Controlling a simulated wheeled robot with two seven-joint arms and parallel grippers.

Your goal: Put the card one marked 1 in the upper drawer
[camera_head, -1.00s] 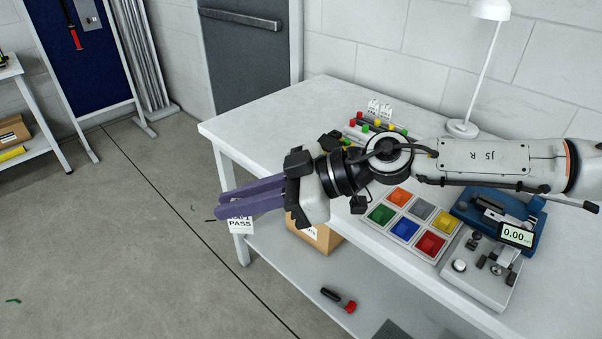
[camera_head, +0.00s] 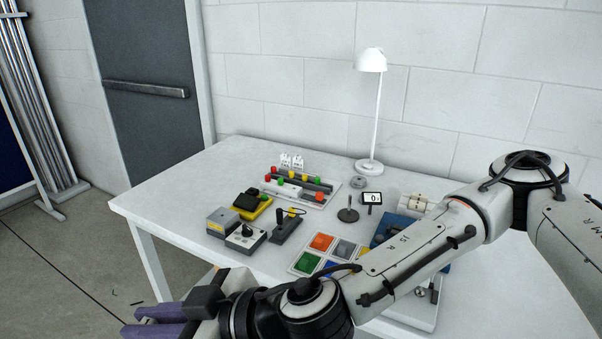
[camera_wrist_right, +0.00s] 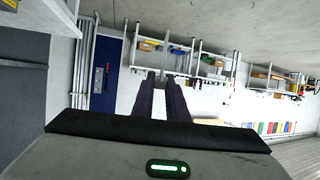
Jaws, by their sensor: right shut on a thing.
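My right gripper (camera_head: 130,321) shows at the lower left of the head view, low beside the table's left end. Its purple fingers point left, and it also shows in the wrist view (camera_wrist_right: 161,80) with the fingers close together. It is shut on the white card, which showed below the fingers one second ago. The card cannot be made out now. My left gripper is not in view. The upper drawer cannot be made out in either view.
The white table (camera_head: 175,205) carries a button rack (camera_head: 300,187) with two small white tags (camera_head: 292,161), a joystick box (camera_head: 245,238), coloured squares (camera_head: 322,242) and a lamp (camera_head: 370,60). A grey door (camera_head: 145,60) stands behind.

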